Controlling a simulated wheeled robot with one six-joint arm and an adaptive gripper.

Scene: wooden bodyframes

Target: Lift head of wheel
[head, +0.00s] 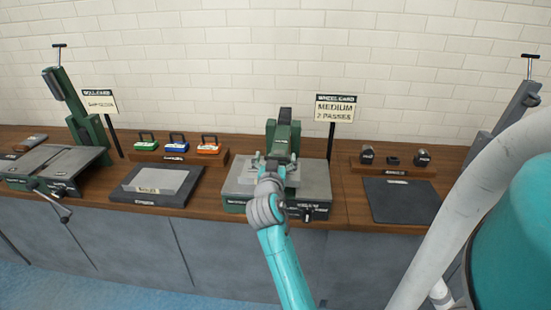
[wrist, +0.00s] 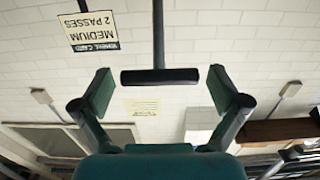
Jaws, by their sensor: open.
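The wheel machine stands mid-counter in the head view, with a grey bed (head: 240,176) and a green upright head (head: 283,138). My gripper (head: 270,182) is in front of it and covers part of its middle. In the wrist view, which is upside down, my gripper (wrist: 161,92) is open, with one finger on each side of a black crossbar (wrist: 160,76). The bar sits on a thin rod (wrist: 158,30), forming a T-handle. Gaps show between the bar and both finger pads. This handle is hidden in the head view.
The wheel card (head: 335,108) reads "MEDIUM 2 PASSES" and stands right of the machine. Left are a grey-topped tray (head: 125,193) and coloured blocks (head: 177,142). Right are a dark mat (head: 400,200) and small dark parts (head: 393,160). Green (head: 80,110) and grey (head: 505,115) uprights stand at the sides.

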